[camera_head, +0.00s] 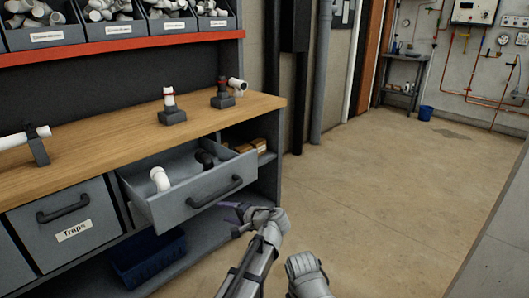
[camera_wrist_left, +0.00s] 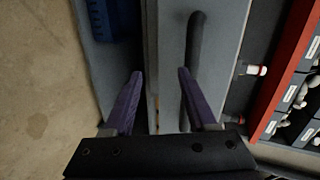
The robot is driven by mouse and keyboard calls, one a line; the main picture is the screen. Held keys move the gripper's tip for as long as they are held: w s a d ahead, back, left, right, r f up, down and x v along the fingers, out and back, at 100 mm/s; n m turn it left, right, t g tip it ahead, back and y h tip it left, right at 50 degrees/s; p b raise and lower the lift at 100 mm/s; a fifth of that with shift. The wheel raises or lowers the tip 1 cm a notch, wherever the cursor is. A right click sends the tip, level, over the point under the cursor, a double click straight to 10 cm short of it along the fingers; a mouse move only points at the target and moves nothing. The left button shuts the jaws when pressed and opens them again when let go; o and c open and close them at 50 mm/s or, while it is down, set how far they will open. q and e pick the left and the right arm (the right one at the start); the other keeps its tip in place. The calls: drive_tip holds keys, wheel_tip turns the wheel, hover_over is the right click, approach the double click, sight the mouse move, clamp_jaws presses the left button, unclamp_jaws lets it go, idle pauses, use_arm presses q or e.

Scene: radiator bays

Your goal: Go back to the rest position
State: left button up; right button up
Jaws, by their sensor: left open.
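My left gripper (camera_head: 236,215) is open, with purple fingers, in front of the pulled-out grey drawer (camera_head: 164,208) and below its dark handle (camera_head: 215,190). In the left wrist view, the open, empty fingers (camera_wrist_left: 158,78) point at the drawer front, and the handle (camera_wrist_left: 196,45) runs behind the right-hand finger. I cannot tell whether any finger touches the drawer. A white elbow pipe (camera_head: 160,179) and a black fitting (camera_head: 206,160) lie in the drawer. A grey link of my right arm (camera_head: 306,276) shows at the bottom; its gripper is out of view.
The wooden bench (camera_head: 130,133) holds pipe fittings on stands. A closed drawer labelled Traps (camera_head: 68,215) is at the left, with a blue crate (camera_head: 150,262) on the shelf below. Open floor (camera_head: 365,205) lies to the right, with a grey surface (camera_head: 500,240) at the right edge.

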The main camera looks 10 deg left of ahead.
use_arm(q)
drive_tip(key=s+f+n+g+h, duration=0.55)
drive_tip(key=s+f+h, duration=0.25)
drive_tip(key=s+f, duration=0.65)
drive_tip(key=s+d+m+g+h, duration=0.2)
drive_tip(key=s+d+m, duration=0.1)
drive_tip(key=s+d, duration=0.9)
wheel_tip(320, 180, up, 28)
drive_tip(key=d+p, duration=0.1)
drive_tip(key=p, duration=2.6)
drive_tip(key=shift+w+d+r+p, duration=0.2)
drive_tip(key=shift+w+d+p, duration=0.05)
drive_tip(key=shift+d+p, duration=0.05)
